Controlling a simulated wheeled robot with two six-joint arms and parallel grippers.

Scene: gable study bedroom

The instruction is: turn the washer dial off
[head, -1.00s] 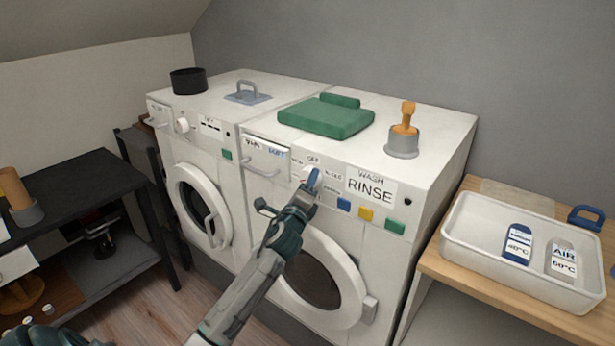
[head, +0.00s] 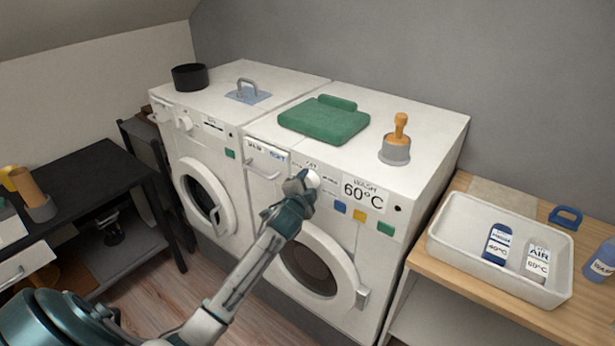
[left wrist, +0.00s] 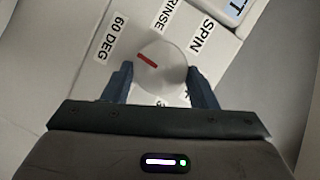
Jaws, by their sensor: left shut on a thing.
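The washer (head: 365,250) is the right of two white front-loading machines. Its round white dial (head: 313,178) is on the front panel, partly hidden by my left gripper (head: 303,183). In the left wrist view, the dial (left wrist: 168,76) sits between the two blue fingers of my left gripper (left wrist: 160,88), which is shut on it. The dial's red mark (left wrist: 147,61) points toward the "60 DEG" label (left wrist: 110,38). "RINSE" and "SPIN" labels lie further round; the near side is hidden. The panel display (head: 362,191) reads "WASH 60°C". My right gripper is not in view.
A detergent drawer (head: 266,160) is left of the dial, with blue, yellow and green buttons below right. A white tray (head: 475,262) is on the right bench.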

